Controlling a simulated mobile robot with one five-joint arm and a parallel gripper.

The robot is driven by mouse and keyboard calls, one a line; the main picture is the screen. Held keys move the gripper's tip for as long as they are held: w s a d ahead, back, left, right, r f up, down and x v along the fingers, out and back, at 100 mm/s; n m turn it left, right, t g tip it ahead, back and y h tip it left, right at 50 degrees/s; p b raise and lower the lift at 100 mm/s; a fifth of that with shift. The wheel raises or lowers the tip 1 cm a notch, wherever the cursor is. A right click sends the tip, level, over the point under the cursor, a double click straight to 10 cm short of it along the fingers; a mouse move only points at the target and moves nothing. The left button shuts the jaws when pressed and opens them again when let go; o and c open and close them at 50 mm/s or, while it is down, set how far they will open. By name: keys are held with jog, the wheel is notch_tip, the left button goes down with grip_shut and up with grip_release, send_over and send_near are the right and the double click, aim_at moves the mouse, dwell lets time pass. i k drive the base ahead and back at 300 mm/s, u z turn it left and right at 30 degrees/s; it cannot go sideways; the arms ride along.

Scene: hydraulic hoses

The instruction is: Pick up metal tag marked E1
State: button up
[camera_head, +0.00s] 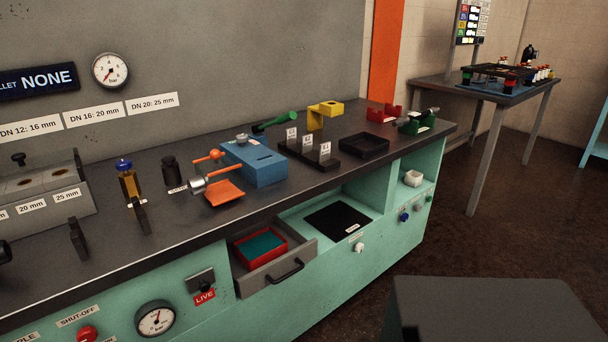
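Three small upright plates, pale with dark marks, stand in a row on a black stepped holder (318,163) on the workbench. They are the left tag (292,134), the middle tag (307,142) and the right tag (325,150). Their marks are too small to read for sure, so I cannot tell which one is E1. No part of my gripper can be made out in this view.
Left of the holder are a blue box (256,163) and an orange tool (222,192). A black tray (364,146) lies to its right, with a yellow stand (325,112) behind. Below, an open drawer (275,264) juts out, holding a red tray (243,249).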

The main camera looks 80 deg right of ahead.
aim_at(324, 148)
jog(key=k, duration=1)
jog(key=z, duration=3.6)
jog(key=i, duration=0.6)
jog(key=u, duration=1.6)
